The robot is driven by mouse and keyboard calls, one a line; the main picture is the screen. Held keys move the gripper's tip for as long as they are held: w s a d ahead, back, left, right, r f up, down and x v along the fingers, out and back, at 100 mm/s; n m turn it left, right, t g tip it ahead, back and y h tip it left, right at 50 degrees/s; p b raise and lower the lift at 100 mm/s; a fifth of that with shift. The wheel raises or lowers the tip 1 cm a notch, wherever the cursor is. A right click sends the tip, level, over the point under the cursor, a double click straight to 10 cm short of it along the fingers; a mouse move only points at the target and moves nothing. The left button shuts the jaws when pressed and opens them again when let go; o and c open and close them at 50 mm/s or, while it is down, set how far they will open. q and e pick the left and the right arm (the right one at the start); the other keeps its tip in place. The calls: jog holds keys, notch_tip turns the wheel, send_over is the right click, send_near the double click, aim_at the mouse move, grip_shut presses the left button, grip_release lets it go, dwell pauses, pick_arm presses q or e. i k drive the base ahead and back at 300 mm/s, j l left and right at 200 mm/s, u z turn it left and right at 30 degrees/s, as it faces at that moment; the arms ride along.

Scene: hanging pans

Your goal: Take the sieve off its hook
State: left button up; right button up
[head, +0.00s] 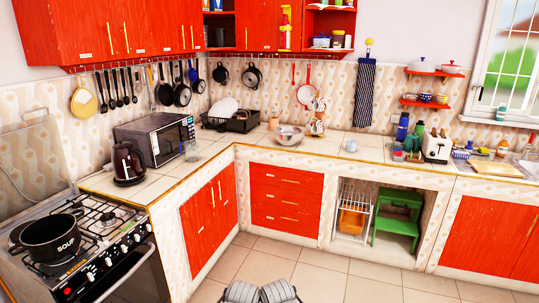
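A round, pale item with a yellow rim (84,102) hangs on the wall at the far left of the rail and looks most like the sieve. Its mesh is too small to make out. A second round, pale item with a red rim and handle (306,94) hangs right of the corner; I cannot tell whether it is a pan or a sieve.
Dark utensils and pans (182,94) hang right of the yellow-rimmed item. Below stand a microwave (154,138), a kettle (128,164) and a stove (85,250) with a black pot (52,238). A metal bowl (289,136) sits on the counter. The floor (330,280) ahead is clear.

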aim_at(308, 87)
jog(key=i, duration=3.9)
jog(key=i+u, duration=0.25)
jog(key=i, duration=0.2)
jog(key=l, duration=0.05)
